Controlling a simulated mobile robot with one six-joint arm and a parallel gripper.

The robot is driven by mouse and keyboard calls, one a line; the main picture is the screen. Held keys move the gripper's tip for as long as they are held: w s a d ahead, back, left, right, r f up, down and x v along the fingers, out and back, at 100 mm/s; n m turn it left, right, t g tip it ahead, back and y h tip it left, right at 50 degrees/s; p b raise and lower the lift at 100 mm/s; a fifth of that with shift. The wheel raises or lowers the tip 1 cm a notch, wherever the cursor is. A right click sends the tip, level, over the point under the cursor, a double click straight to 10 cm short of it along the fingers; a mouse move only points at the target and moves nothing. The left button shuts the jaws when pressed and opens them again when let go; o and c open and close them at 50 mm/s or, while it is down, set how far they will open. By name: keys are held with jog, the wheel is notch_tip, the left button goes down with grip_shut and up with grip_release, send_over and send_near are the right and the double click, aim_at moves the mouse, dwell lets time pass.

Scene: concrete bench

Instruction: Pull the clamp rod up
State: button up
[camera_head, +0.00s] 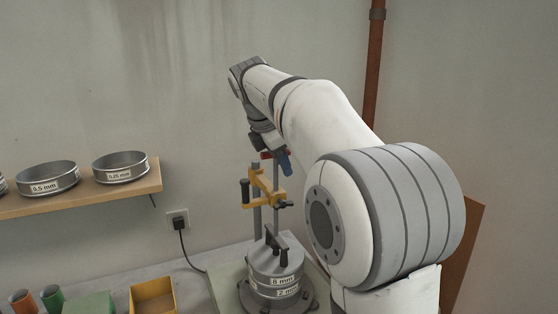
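A sieve stack (276,272) labelled 8 mm and 2 mm stands on the bench, with a black handle (276,238) on top. Behind it rise upright grey rods (257,217) carrying a yellow clamp bracket (263,188) with a black grip on its left and a dark knob on its right. I cannot tell which rod is the clamp rod. My gripper (279,162) points down at the top of the rods, just above the bracket. Small red and blue parts show there. The fingers are too small to tell whether they are open or touch a rod.
A wooden shelf (92,197) with more sieves (120,167) is on the left wall. A yellow box (153,297), a green block (88,305) and small cups stand at the bench's left. A socket (178,221) with a cable is behind. My arm hides the right side.

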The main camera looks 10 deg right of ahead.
grip_shut()
dwell(0.3)
notch_tip(320, 180, up, 9)
jog(key=p, duration=0.9)
jog(key=shift+f, duration=0.1)
jog(key=shift+o, duration=0.4)
grip_release()
jog(key=shift+f, duration=0.1)
